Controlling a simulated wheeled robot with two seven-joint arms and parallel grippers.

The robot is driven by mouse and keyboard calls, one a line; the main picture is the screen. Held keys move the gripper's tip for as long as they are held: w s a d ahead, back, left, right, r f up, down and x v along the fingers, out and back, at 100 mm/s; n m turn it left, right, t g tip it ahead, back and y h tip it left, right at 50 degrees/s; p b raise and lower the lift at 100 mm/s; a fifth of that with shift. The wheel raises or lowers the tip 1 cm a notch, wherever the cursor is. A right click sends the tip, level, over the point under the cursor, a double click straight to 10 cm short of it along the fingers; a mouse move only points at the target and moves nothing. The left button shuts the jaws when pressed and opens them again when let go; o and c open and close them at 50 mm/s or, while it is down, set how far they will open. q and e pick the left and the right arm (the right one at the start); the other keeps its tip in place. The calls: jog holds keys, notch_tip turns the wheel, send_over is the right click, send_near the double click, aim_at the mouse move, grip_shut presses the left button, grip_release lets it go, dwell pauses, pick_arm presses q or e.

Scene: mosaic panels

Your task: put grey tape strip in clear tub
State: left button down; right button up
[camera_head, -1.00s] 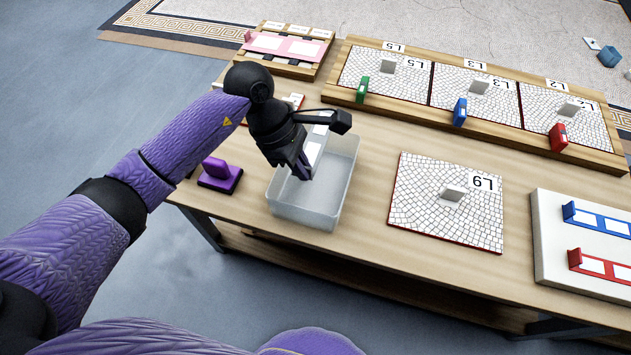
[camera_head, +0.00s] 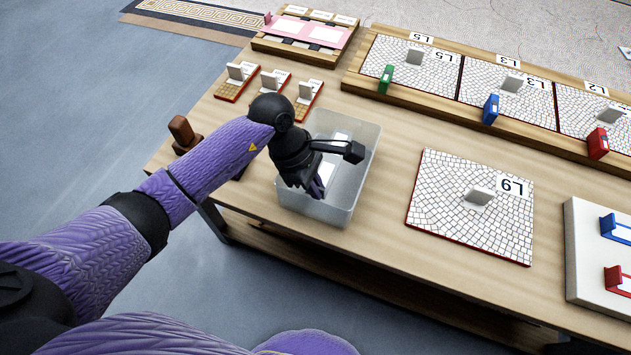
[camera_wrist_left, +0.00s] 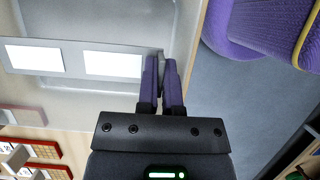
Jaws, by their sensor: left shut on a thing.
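The clear tub (camera_head: 356,190) stands on the wooden table near its front edge; its pale floor also shows in the wrist view (camera_wrist_left: 100,18). My left gripper (camera_head: 317,190) points down into the tub near its front left side. In the wrist view its purple fingers (camera_wrist_left: 165,66) are shut on the upright tab at one end of the grey tape strip (camera_wrist_left: 72,61). The strip has white patches and lies over the tub's inside. In the head view its white patches (camera_head: 327,172) show through the tub, partly hidden by my gripper. I cannot tell if it touches the floor.
Behind the tub are several small red-edged pieces (camera_head: 238,80) and a rack with a pink strip (camera_head: 306,33). A panel marked L9 (camera_head: 465,222) lies to the right, and a white board (camera_head: 590,260) farther right. Bare table lies between tub and panel.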

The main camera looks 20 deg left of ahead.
pick_arm(q)
jog(key=c, duration=1.1)
grip_release()
jog(key=shift+f, duration=0.15)
jog(key=shift+o, duration=0.2)
jog(key=p+v, duration=0.6)
jog(key=v, duration=0.7)
jog(key=shift+d, duration=0.25)
pick_arm(e)
jog(key=shift+t, duration=0.3)
jog(key=r, duration=0.1)
jog(key=w+r, duration=0.1)
jog(key=r, duration=0.1)
jog(key=w+r, duration=0.1)
jog(key=r, duration=0.1)
jog(key=shift+a, duration=0.1)
